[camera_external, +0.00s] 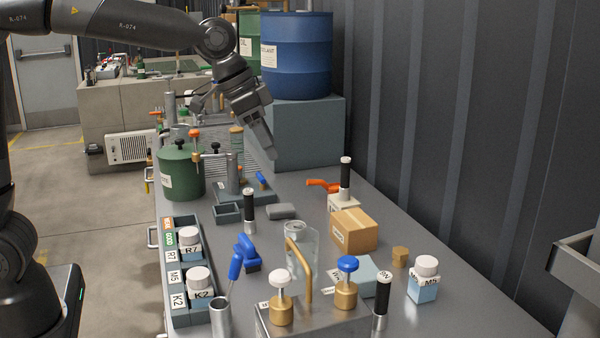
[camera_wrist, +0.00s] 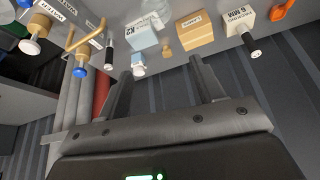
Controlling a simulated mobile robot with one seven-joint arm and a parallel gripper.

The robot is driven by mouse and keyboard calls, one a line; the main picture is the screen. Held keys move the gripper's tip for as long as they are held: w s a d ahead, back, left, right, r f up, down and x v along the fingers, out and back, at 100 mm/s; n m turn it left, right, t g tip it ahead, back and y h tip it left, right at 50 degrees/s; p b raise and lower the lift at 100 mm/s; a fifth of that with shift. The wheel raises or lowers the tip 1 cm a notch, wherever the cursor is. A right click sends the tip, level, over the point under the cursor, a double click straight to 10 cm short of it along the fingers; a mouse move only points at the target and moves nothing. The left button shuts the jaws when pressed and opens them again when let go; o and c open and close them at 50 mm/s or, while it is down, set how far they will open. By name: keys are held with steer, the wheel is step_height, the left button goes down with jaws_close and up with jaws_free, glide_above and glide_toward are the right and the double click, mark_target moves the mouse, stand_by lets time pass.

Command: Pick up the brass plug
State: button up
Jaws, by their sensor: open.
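The brass plug (camera_external: 400,257) appears to be the small tan-gold piece standing on the grey bench, between a cardboard box and a white-capped bottle. In the wrist view the plug (camera_wrist: 167,50) shows near the top centre, beyond the gap between my fingers. My gripper (camera_external: 268,152) is in the air over the far part of the bench, behind and to the left of the plug, well apart from it. In the wrist view my gripper (camera_wrist: 163,85) has its two fingers wide apart with nothing between them.
The cardboard box (camera_external: 354,230) stands left of the plug, and the white-capped bottle (camera_external: 424,279) stands to its right. A pale blue block (camera_external: 362,272) and a black-handled tool (camera_external: 382,300) are nearer the camera. A ribbed dark wall (camera_external: 470,130) runs along the right side.

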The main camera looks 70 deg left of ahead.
steer(key=w+d+f+m, duration=0.15)
steer(key=w+f, duration=0.45)
steer(key=w, duration=0.6)
steer(key=g, duration=0.1)
glide_toward(401, 250)
steer(key=shift+m+h, duration=0.3)
steer(key=shift+m, duration=0.05)
steer(key=x, duration=0.4)
steer(key=shift+f, duration=0.3)
steer(key=x, duration=0.5)
steer(key=shift+w+a+f, duration=0.2)
steer(key=shift+f, duration=0.2)
steer(key=shift+c, duration=0.4)
steer(key=c, duration=1)
steer(key=shift+r, duration=0.1)
